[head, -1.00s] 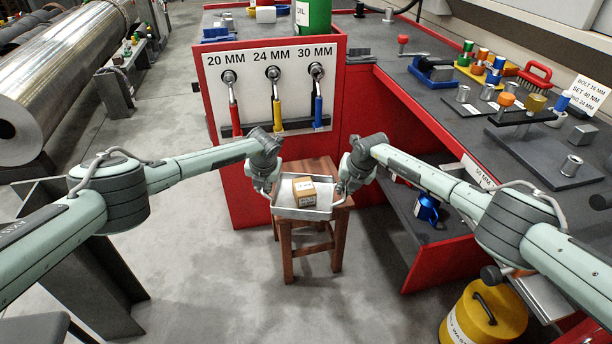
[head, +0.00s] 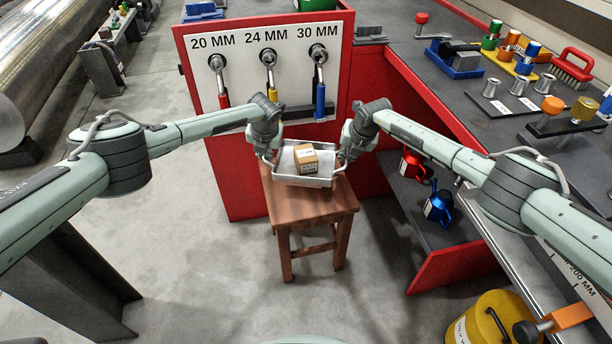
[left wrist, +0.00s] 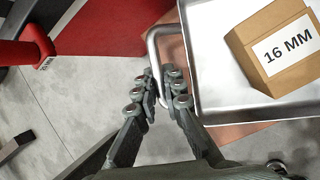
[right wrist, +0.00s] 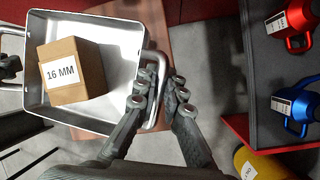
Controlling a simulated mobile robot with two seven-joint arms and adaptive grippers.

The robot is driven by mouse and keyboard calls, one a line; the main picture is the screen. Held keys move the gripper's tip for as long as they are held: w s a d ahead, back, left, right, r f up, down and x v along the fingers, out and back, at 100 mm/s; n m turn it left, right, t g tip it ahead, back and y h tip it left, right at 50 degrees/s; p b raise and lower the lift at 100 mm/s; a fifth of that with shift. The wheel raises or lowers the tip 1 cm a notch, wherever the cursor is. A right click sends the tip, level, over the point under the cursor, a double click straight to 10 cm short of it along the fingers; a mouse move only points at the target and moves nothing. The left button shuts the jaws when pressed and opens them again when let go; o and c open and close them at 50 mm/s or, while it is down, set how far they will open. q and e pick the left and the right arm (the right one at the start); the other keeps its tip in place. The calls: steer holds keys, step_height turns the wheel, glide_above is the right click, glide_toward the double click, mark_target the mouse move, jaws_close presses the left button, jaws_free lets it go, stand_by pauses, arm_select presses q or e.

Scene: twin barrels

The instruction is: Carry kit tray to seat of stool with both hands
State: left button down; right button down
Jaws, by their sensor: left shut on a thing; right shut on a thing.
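The kit tray (head: 306,181) is a shallow silver metal tray with a handle at each end. It carries a cardboard box (head: 306,159), marked 16 MM in the wrist views. My left gripper (head: 268,158) is shut on the tray's left handle, seen closely in the left wrist view (left wrist: 160,92). My right gripper (head: 345,160) is shut on the right handle, seen in the right wrist view (right wrist: 158,98). The wooden stool (head: 312,208) stands below the tray, with the front of its seat bare. The tray overlaps the seat's rear part; I cannot tell whether they touch.
A red cabinet with a wrench panel (head: 290,105) stands just behind the stool. A red workbench (head: 440,75) runs along the right, with red and blue items (head: 439,207) on its lower shelf. A yellow bin (head: 484,318) stands at front right.

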arm_select(q)
steer(key=shift+a+r, duration=0.15)
arm_select(e)
steer(key=shift+d+r, duration=0.15)
